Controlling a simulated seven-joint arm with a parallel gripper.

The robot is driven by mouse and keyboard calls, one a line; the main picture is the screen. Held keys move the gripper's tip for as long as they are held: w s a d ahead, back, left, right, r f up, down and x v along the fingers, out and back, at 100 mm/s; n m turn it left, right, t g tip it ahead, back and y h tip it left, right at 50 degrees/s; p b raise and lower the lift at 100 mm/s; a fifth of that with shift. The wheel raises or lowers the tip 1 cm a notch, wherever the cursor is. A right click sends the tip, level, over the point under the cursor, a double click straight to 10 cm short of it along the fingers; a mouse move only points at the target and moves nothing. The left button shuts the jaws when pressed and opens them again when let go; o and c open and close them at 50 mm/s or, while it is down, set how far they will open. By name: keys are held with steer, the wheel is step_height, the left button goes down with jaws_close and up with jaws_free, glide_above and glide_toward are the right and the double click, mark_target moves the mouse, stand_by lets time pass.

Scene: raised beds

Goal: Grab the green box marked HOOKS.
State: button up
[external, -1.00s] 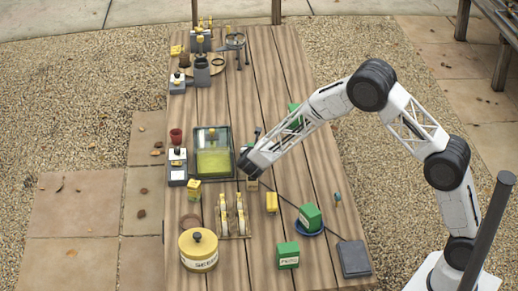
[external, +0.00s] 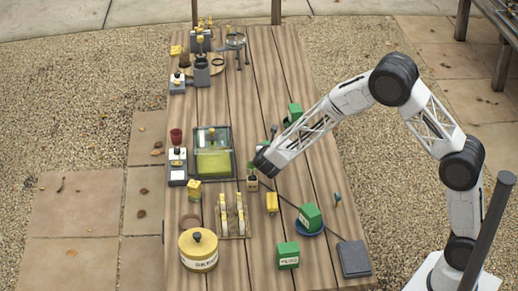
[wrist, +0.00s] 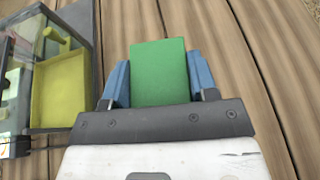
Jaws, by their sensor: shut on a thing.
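My gripper (external: 262,162) is above the middle of the wooden table, to the right of the glass-lidded case. In the wrist view its blue fingers (wrist: 160,82) are shut on a green box (wrist: 160,72). Other green boxes stand on the table: one in a blue dish (external: 310,217), one at the front (external: 288,256) with a pale label too small to read, and one behind my arm (external: 294,112).
The glass-lidded case (external: 213,153) with a yellow inside stands left of my gripper. A small pot (external: 252,184), a yellow box (external: 272,203) and a yellow tin (external: 198,250) stand nearer the front. A dark slab (external: 354,259) lies front right. The table is fairly clear behind the case.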

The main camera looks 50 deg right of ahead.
steer(key=s, duration=0.8)
steer(key=shift+s+r, duration=0.35)
steer(key=shift+r, duration=0.05)
